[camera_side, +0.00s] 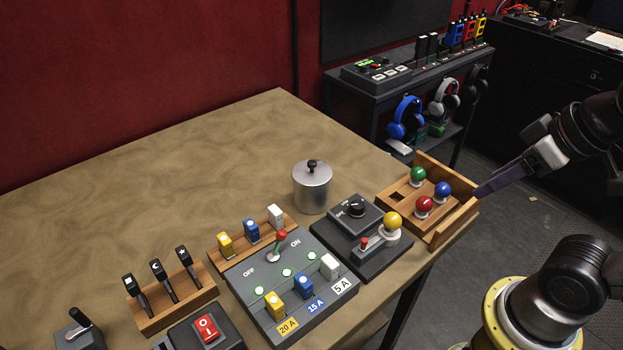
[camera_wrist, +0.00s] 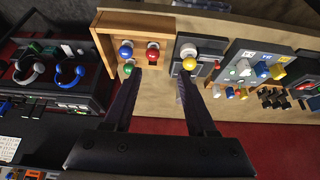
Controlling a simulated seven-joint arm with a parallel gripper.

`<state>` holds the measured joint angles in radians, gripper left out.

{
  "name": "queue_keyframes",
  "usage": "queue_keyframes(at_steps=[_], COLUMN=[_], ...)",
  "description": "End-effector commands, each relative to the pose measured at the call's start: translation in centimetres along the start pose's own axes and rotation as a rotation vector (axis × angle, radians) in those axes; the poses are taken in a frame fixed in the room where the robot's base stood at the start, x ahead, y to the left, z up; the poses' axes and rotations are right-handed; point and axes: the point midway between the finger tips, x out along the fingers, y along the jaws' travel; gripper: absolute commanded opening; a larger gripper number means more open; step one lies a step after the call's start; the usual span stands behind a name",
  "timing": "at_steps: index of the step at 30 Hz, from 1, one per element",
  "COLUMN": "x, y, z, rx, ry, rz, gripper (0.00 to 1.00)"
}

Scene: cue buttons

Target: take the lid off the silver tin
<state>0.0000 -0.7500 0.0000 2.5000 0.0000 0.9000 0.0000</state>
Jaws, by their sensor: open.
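The silver tin (camera_side: 312,192) stands upright on the table behind the black dial box.
A wooden tray (camera_side: 438,238) with green, red and blue balls lies nearest my gripper. A dial box (camera_side: 355,215) and a yellow-ball lever (camera_side: 393,222) stand in front of the tin. A fuse panel (camera_side: 262,268) is to the left. The table behind the tin is clear.

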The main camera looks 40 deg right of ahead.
Motion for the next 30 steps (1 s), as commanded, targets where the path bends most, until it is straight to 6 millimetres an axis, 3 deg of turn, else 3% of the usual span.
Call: queue_keyframes(at_steps=[5,9,11,17,21,26,30], x=[0.0,-0.3,-1.3,-4.9,-6.2,-6.2,-4.6], y=[0.0,-0.1,-0.2,-0.8,-1.7,-3.1,-4.6], z=[0.0,0.4,-0.3,-5.8,-10.7,-16.8,-21.7], rx=[-0.024,-0.151,-0.237,-0.580,-0.819,-1.086,-1.278], ry=[-0.001,-0.028,-0.021,-0.042,-0.076,-0.116,-0.144], rz=[0.000,-0.005,-0.010,-0.048,-0.100,-0.179,-0.255], gripper=[0.57,0.57,0.57,0.57,0.57,0.57,0.57])
